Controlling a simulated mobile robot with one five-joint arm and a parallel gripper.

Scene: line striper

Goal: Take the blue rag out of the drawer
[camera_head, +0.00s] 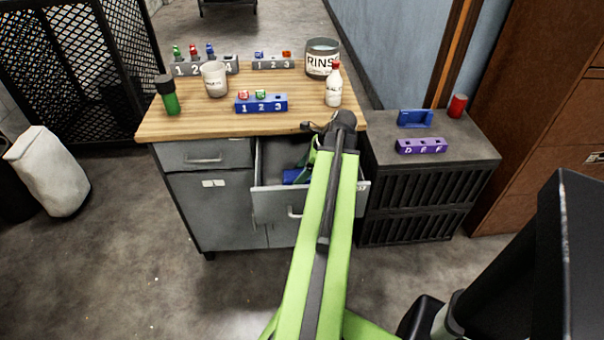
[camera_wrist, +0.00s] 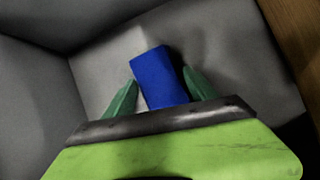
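The blue rag (camera_wrist: 158,76) lies inside the open drawer (camera_head: 268,203), at the drawer's inner floor. In the wrist view it sits between the two green fingertips of my gripper (camera_wrist: 160,90). The fingers are spread, one on each side of the rag, with a small gap showing at the right finger; whether the left one touches is hard to tell. In the head view a bit of the rag (camera_head: 291,176) shows, and my green arm hides the right part of the drawer.
The wooden bench top (camera_head: 205,118) overhangs close behind my gripper. It holds a white bottle (camera_head: 333,88), a RINSE pot (camera_head: 321,62), a white cup (camera_head: 214,79) and a green bottle (camera_head: 168,97). A dark side cabinet (camera_head: 465,155) stands to the right. The floor in front is clear.

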